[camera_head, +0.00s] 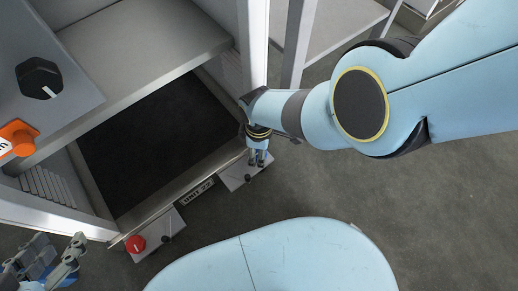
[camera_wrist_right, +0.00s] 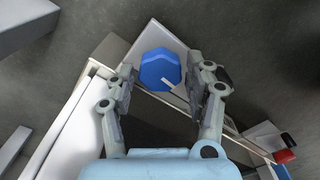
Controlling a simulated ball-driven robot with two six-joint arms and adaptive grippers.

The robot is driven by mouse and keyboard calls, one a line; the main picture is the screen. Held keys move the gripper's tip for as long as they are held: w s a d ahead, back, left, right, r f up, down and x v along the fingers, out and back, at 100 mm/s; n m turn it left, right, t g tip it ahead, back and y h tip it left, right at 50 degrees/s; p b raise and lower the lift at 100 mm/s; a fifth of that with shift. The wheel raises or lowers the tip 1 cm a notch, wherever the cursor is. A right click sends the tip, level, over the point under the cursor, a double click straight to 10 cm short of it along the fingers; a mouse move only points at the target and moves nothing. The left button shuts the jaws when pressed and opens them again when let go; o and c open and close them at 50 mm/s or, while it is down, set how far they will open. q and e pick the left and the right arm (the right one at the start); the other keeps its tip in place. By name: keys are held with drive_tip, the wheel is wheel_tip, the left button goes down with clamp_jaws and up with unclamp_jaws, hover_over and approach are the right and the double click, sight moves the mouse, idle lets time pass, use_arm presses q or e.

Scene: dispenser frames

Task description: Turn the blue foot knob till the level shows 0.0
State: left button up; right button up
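The blue foot knob (camera_wrist_right: 160,69) shows in the right wrist view, with a white pointer mark toward its lower right. It sits on a pale foot plate (camera_wrist_right: 139,46). My right gripper (camera_wrist_right: 164,72) is open, with a finger on each side of the knob; I see no clear contact. In the head view my right gripper (camera_head: 258,158) is over the foot plate (camera_head: 235,181) at the frame's front right corner and hides the knob. My left gripper (camera_head: 58,250) is at the lower left, its fingers apart and empty. I can read no level value.
A red knob (camera_head: 135,244) sits on the other front foot plate. A label reading UNIT 22 (camera_head: 197,191) is between the feet. A black knob (camera_head: 39,78) and an orange part (camera_head: 18,138) are at the left. Grey floor (camera_head: 420,210) is clear at the right.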

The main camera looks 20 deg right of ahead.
drive_tip(key=c, duration=0.8)
drive_tip(key=m, duration=0.3)
